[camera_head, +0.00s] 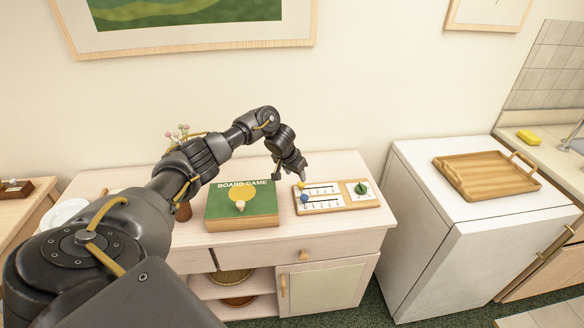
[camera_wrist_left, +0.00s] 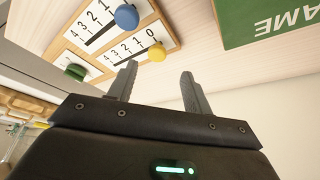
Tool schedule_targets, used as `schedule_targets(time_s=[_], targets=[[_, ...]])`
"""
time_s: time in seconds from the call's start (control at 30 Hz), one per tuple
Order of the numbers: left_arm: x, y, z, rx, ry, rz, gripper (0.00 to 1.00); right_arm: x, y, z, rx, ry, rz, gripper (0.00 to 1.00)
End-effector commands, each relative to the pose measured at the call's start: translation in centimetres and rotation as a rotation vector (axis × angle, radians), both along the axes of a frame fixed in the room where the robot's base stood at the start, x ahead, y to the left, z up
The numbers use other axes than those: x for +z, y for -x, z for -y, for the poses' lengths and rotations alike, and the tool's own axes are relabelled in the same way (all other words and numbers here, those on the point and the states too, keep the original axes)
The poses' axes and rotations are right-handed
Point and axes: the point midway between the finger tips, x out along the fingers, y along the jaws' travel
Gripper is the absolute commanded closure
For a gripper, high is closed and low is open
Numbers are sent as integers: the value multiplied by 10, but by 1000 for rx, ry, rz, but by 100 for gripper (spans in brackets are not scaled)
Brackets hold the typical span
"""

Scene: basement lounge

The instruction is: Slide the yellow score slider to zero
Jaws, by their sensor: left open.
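The score board (camera_head: 325,207) lies on the cabinet top, with a yellow slider (camera_head: 301,184) and a blue slider (camera_head: 304,198) near its left end. In the left wrist view the yellow slider (camera_wrist_left: 156,53) sits at the 0 end of its numbered row, close to the 0 mark. The blue slider (camera_wrist_left: 126,17) is on the parallel row beside it. My left gripper (camera_head: 303,177) is just above and behind the yellow slider. Its fingers (camera_wrist_left: 159,72) are apart and empty, with the yellow slider showing between and beyond their tips. Whether a finger touches it I cannot tell. My right gripper is not in view.
A green board game box (camera_head: 225,222) with a pale knob lies left of the board. A green knob (camera_head: 361,189) stands on the board's right part. A wooden tray (camera_head: 480,187) rests on the white appliance (camera_head: 420,205) at right. The wall is close behind the cabinet.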

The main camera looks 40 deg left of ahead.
Motion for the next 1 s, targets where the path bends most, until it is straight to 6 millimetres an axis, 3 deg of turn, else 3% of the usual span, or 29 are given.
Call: schedule_targets(time_s=[0.13, 0.33, 1.0], targets=[[25, 10, 0, -2, -1, 2, 50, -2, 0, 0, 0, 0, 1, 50], [43, 18, 0, -1, 0, -1, 50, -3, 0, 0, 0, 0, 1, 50], [42, 19, 5, -11, -2, 0, 50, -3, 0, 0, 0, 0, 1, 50]])
